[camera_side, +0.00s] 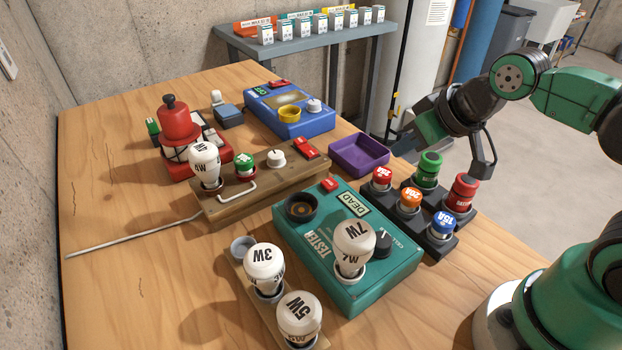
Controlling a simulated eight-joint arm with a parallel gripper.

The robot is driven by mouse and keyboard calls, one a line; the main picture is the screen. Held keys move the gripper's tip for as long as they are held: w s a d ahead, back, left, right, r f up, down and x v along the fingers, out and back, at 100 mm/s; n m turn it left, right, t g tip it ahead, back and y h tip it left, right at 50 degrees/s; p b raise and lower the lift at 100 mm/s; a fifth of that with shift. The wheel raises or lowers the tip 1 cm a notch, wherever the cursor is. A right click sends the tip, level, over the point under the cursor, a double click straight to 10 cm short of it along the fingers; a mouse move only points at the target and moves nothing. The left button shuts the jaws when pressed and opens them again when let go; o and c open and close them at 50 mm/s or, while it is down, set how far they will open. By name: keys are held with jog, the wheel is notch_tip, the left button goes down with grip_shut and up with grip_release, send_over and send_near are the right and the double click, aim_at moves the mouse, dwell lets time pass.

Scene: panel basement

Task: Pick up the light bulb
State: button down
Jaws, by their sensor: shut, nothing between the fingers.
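Several white light bulbs are in view. A 4W bulb (204,161) stands on a wooden panel (262,195). A 7W bulb (352,243) stands on the teal tester (318,262), which has an empty dark socket (301,207). A 3W bulb (264,265) and a 5W bulb (299,316) stand in a wooden rack (244,289) at the front, beside one empty grey seat (242,246). My gripper (484,172) is shut and empty at the right, over the table's right edge behind the fuse holder, apart from all the bulbs.
A dark holder (434,245) with red, green, orange and blue fuses stands at the right. Behind it are a purple tray (358,155) and a blue box (289,110). A red lantern (178,126) stands at the back left.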

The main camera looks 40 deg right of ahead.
aim_at(365, 230)
jog(key=shift+c, duration=0.2)
grip_release()
jog(key=s+a+f+m+g+y, duration=0.1)
jog(key=m+y, duration=0.1)
jog(key=m, duration=0.1)
jog(key=a+f+m+g+y, duration=0.1)
jog(key=a+m+g+y, duration=0.1)
jog(key=m, duration=0.2)
jog(key=s+a+f+m+g+y, duration=0.1)
jog(key=m+y, duration=0.1)
jog(key=m, duration=0.2)
jog(key=shift+s+a+f+g, duration=0.25)
jog(key=shift+s+g, duration=0.05)
jog(key=shift+s, duration=0.05)
jog(key=m+y, duration=0.1)
jog(key=m, duration=0.1)
jog(key=s+a+r+m+g+y, duration=0.1)
jog(key=m+y, duration=0.1)
jog(key=s+a+r+m+g+y, duration=0.1)
jog(key=m+y, duration=0.1)
jog(key=shift+s+a, duration=0.1)
jog(key=shift+a, duration=0.15)
jog(key=shift+s+a+r+m+y, duration=0.1)
jog(key=shift+s+r+m+y, duration=0.05)
jog(key=shift+m+y, duration=0.3)
jog(key=shift+s+a+g, duration=0.1)
jog(key=shift+a+g, duration=0.15)
jog(key=shift+g, duration=0.05)
jog(key=shift+x, duration=2.55)
